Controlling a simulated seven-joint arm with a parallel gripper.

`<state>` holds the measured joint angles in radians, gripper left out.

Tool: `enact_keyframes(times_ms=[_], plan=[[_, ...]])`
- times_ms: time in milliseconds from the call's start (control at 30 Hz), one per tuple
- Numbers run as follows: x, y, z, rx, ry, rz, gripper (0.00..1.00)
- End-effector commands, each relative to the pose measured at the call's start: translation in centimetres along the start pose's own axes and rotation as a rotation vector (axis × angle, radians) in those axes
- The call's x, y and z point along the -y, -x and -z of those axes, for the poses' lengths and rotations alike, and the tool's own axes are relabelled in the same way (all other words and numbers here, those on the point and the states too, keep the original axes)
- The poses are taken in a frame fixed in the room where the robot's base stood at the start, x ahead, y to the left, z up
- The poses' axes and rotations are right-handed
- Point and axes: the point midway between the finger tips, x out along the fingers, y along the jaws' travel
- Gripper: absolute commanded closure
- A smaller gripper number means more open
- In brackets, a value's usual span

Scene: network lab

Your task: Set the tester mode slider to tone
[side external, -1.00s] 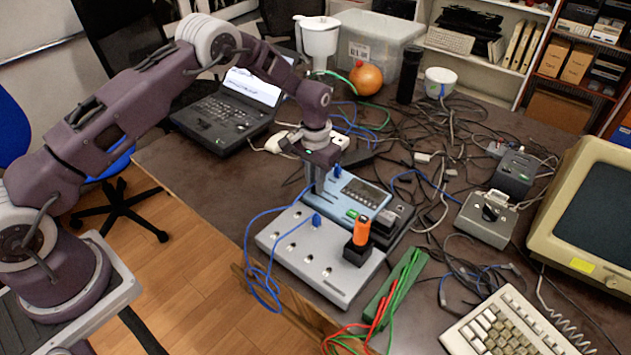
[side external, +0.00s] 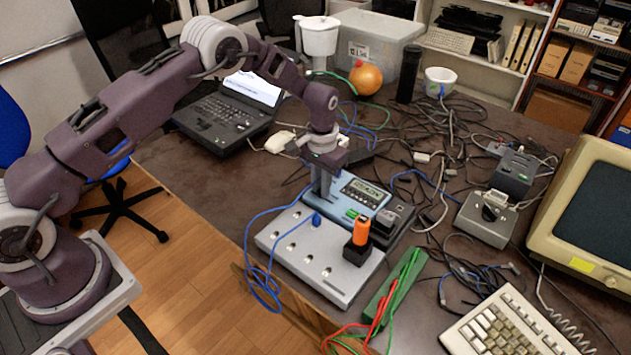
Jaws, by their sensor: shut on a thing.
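The blue-grey tester (side external: 345,207) with a small display lies on the bench, behind a light grey panel with several sockets. My gripper (side external: 320,194) points down at the tester's left end, with its fingers low against the top face. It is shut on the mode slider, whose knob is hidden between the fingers. The slider's position and any mode labels cannot be read at this size.
A grey panel (side external: 290,245) stands in front, with a blue plug (side external: 316,219) close to my fingers and an orange-handled tool (side external: 361,232) upright in a black holder. Blue cables loop at the left. A green strip (side external: 395,289) lies to the right.

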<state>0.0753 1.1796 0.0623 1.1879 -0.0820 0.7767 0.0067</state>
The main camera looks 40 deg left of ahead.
Motion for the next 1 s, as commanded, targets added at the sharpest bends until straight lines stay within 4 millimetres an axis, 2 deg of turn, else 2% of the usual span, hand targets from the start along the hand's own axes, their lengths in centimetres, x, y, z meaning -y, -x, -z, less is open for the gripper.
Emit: enact_keyframes(times_ms=[100, 200, 500, 533, 633, 900, 1000], plan=[[-2.2, 0.0, 0.0, -0.001, -0.003, -0.001, 1.0], [-3.3, 0.0, 0.0, 0.0, -0.001, -0.001, 1.0], [-3.7, 0.1, 0.0, 0.0, -0.001, -0.005, 1.0], [-3.8, 0.1, 0.0, 0.0, -0.001, -0.005, 0.83], [-3.7, 0.1, 0.0, 0.0, -0.001, -0.005, 0.65], [-3.5, 0.1, 0.0, 0.0, -0.001, -0.002, 0.65], [-3.5, 1.1, 0.1, -0.004, -0.001, -0.002, 0.65]])
